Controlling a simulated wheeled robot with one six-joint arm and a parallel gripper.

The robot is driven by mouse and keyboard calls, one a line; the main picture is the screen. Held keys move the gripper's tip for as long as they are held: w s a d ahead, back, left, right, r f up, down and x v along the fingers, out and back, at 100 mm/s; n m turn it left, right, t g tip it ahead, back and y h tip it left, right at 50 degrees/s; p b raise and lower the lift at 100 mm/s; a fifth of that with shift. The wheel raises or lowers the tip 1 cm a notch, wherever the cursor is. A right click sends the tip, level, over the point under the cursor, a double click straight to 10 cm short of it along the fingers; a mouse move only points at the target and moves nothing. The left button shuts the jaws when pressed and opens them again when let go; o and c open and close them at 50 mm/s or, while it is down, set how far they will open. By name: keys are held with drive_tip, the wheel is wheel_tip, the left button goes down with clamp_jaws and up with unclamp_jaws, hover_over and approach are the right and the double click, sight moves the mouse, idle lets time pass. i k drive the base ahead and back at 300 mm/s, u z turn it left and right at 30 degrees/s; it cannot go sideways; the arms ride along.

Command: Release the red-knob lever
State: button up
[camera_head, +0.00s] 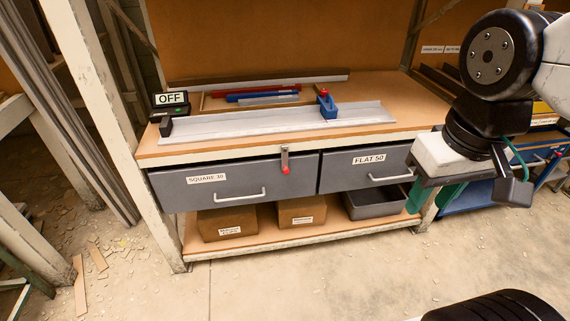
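A small grey lever (285,158) with a red knob at its lower end hangs down at the bench's front edge, over the left drawer's upper right corner. A second red knob (323,92) tops the blue block (328,106) on the long grey rail (260,123). My gripper (433,196) is at the right, in front of the bench's right end and well apart from both red knobs. Its green-padded fingers look spread apart with nothing between them, though they are partly hidden by the gripper's body.
The bench holds a display reading OFF (171,99) and several coloured bars (262,97). Below are the SQUARE 30 drawer (225,190) and FLAT 50 drawer (345,172), both looking closed. Boxes (228,222) and a grey tray (375,205) fill the lower shelf. The floor in front is clear.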

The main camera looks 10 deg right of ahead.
sight(284, 148)
drive_tip(key=k, duration=0.6)
drive_tip(key=u, duration=0.65)
drive_tip(key=i, duration=1.15)
drive_tip(key=z, duration=0.65)
